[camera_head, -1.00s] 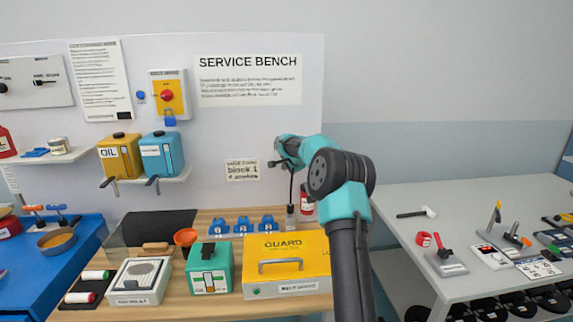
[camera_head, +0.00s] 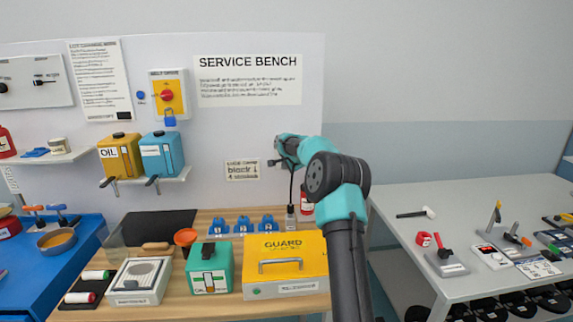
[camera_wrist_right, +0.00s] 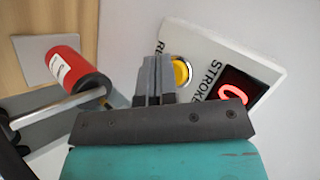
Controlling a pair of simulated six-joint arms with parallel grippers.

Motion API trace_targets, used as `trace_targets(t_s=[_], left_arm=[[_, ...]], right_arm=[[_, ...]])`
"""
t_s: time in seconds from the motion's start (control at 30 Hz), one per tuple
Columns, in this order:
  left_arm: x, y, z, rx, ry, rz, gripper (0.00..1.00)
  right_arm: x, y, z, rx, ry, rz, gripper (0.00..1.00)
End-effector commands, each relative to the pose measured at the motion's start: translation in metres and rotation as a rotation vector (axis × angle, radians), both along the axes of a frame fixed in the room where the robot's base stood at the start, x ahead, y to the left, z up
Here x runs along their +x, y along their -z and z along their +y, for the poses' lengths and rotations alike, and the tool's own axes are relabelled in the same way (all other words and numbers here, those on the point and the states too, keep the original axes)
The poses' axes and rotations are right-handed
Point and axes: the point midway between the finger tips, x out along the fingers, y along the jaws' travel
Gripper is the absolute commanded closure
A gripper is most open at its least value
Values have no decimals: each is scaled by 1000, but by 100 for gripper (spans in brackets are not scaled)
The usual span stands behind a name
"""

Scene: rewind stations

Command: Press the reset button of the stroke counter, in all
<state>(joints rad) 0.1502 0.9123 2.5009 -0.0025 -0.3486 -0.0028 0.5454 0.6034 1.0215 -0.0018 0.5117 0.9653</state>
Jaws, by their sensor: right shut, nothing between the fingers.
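In the right wrist view, the stroke counter (camera_wrist_right: 225,75) is a pale panel with lettering, mounted at a tilt in the picture. Its dark display (camera_wrist_right: 238,93) shows a red figure that looks like 0. Its round yellow reset button (camera_wrist_right: 181,72) has a pale ring. My right gripper (camera_wrist_right: 156,62) is shut and empty, with its tips just left of the button and covering the ring's left edge. I cannot tell whether they touch. In the head view my right gripper (camera_head: 276,163) is at the back panel, above the bench; I cannot make out the counter there. My left gripper is not in view.
A red cylinder (camera_wrist_right: 77,75) with a metal rod lies close left of my fingers in the wrist view. The yellow guard box (camera_head: 285,262) and green box (camera_head: 208,267) stand on the bench below. A grey table (camera_head: 420,282) with tools is at right.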

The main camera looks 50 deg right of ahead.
Motion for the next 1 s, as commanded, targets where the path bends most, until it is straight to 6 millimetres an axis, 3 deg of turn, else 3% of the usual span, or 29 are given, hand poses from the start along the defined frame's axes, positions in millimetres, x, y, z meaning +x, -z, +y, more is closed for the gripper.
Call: trace_targets(t_s=[1.0], left_arm=[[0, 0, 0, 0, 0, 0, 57]], right_arm=[[-2, 0, 2, 0, 0, 1, 100]])
